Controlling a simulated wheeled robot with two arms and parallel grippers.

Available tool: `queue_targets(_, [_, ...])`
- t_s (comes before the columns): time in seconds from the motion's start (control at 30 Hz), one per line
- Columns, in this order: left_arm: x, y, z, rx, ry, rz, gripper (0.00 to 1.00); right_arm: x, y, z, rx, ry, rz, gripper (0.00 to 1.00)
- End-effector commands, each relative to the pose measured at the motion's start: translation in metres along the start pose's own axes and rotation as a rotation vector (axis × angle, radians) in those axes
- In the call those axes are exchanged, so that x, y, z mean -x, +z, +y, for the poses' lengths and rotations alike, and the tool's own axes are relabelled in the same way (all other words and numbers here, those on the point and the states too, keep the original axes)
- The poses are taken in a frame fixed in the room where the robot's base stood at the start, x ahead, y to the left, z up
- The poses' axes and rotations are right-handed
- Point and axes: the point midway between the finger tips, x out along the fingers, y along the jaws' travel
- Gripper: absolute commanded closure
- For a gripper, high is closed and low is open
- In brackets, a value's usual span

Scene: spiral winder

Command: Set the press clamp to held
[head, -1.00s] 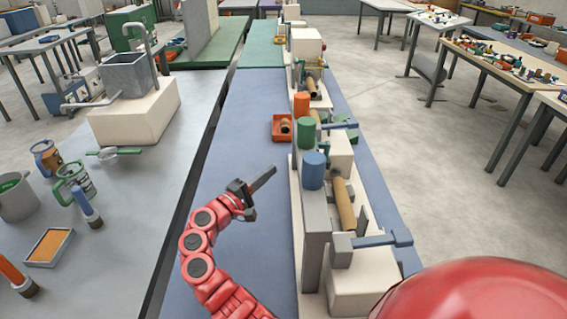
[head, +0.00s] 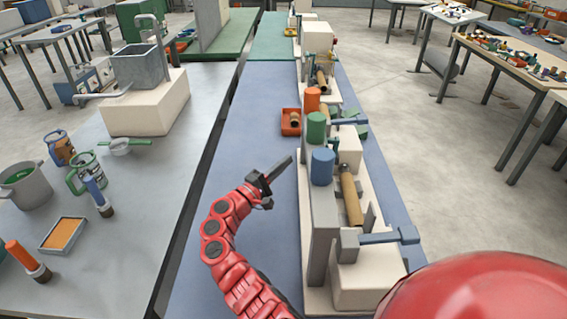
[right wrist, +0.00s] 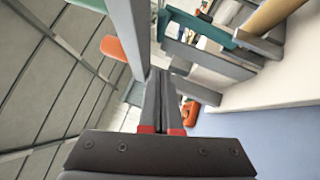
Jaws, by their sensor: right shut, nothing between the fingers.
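The winder (head: 320,215) stands on the blue table, with orange, green and blue cylinders (head: 322,168) on top and a brown tube (head: 351,200) lying along it. I cannot tell which part is the press clamp. My right gripper (head: 284,168) is shut and empty, left of the winder near the blue cylinder and apart from it. Its closed fingers also show in the right wrist view (right wrist: 160,105), with the brown tube (right wrist: 275,25) at upper right. My left gripper is not in view.
An orange bin (head: 291,122) sits left of the winder. The grey table (head: 120,200) at left holds mugs, a pot, a tray and a sink block. Other tables stand far right.

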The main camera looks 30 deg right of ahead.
Motion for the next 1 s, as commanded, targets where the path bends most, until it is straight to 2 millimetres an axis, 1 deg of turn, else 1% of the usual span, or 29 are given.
queue_targets(0.03, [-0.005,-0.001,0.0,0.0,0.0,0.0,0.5,-0.012,0.001,0.003,0.0,-0.002,-0.002,1.0])
queue_targets(0.2, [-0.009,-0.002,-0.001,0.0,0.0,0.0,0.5,-0.045,0.001,0.002,0.0,-0.003,-0.002,1.0])
queue_targets(0.33, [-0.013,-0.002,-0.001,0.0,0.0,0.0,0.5,-0.067,0.002,0.002,-0.002,-0.003,-0.003,1.0])
queue_targets(0.4, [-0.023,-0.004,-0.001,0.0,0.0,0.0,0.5,-0.074,0.011,0.005,-0.002,0.002,-0.001,1.0])
queue_targets(0.63, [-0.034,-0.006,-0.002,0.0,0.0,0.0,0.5,-0.088,0.026,0.003,-0.002,0.001,0.003,1.0])
queue_targets(1.0, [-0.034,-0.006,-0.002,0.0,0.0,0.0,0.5,-0.09,0.028,0.0,-0.003,-0.001,0.003,1.0])
